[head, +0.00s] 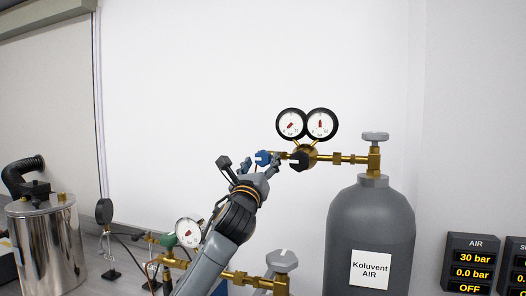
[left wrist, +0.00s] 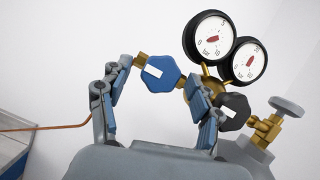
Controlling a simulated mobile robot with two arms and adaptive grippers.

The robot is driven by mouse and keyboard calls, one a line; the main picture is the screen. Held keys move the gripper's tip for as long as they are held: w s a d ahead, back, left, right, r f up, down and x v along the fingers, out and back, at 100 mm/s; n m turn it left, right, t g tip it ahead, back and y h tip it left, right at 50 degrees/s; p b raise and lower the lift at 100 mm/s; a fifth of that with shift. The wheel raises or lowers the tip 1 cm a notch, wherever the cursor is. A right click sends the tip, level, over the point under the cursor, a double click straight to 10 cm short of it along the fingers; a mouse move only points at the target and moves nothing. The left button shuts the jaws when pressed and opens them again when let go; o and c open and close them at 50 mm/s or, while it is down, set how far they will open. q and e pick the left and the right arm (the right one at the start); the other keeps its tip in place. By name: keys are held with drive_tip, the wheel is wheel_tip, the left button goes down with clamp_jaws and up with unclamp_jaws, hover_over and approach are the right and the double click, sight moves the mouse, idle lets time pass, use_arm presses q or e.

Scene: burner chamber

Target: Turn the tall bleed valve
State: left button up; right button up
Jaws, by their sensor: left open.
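The tall grey cylinder (head: 370,235) labelled Koluvent AIR carries a brass regulator with two round gauges. A blue knob (head: 263,158) with a white mark sits at the regulator's left end, and a black knob (head: 299,162) sits under the gauges. No label tells which knob is the bleed valve. My left gripper (head: 249,169) is open at the blue knob. In the left wrist view the blue knob (left wrist: 160,74) shows between the spread fingers, nearer the left one; contact is not clear. The black knob (left wrist: 235,111) is just beyond the right finger. My right gripper is not in view.
A second valve (head: 282,262) and a gauge (head: 188,232) with a green knob stand low beside my left arm. A shiny metal vessel (head: 45,245) is at far left. Display boxes (head: 470,263) are at lower right. The wall behind is bare.

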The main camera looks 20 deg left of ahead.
use_arm(q)
drive_tip(key=shift+w+r, duration=0.35)
drive_tip(key=shift+w, duration=0.1)
drive_tip(key=shift+w+r, duration=0.15)
drive_tip(key=shift+w, duration=0.05)
drive_tip(key=shift+w+p, duration=0.15)
drive_tip(key=shift+p, duration=0.15)
drive_tip(key=shift+w, duration=0.15)
drive_tip(key=shift+c, duration=0.4)
drive_tip(key=c, duration=1.1)
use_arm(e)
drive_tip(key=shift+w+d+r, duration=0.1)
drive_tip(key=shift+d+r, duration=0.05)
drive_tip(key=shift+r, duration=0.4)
use_arm(q)
drive_tip(key=shift+n, duration=0.3)
